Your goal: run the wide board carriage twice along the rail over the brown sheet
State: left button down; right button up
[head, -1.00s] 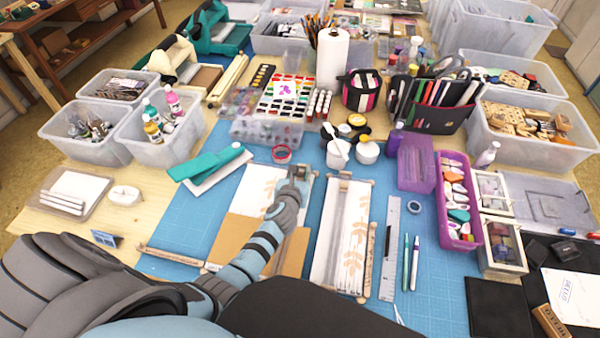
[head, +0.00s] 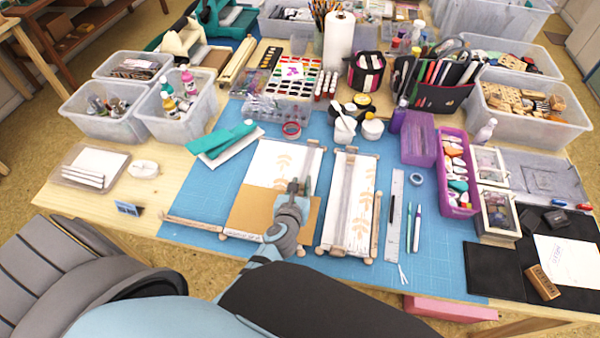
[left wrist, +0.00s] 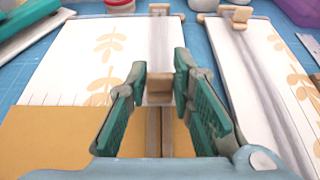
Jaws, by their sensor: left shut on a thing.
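The wide board (head: 268,158) lies on the blue mat, white with pale leaf prints on its far part. The brown sheet (head: 258,206) covers its near part and also shows in the left wrist view (left wrist: 45,140). A grey rail (left wrist: 160,45) runs lengthwise along the board's right side. My left gripper (head: 293,187) is over this rail, around the far edge of the brown sheet. In the left wrist view its green fingers (left wrist: 159,92) are shut on the small wooden carriage block (left wrist: 158,86) on the rail. My right gripper is not in view.
A narrower board (head: 350,200) with its own rail lies close on the right. A steel ruler (head: 394,215) and pens lie beyond it. A teal-handled trimmer (head: 222,142) lies at the left. Jars (head: 372,128) stand behind the boards.

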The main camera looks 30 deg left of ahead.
pick_arm(q)
jog(key=shift+s+r, duration=0.1)
jog(key=shift+s, duration=0.05)
jog(key=c, duration=1.4)
grip_release()
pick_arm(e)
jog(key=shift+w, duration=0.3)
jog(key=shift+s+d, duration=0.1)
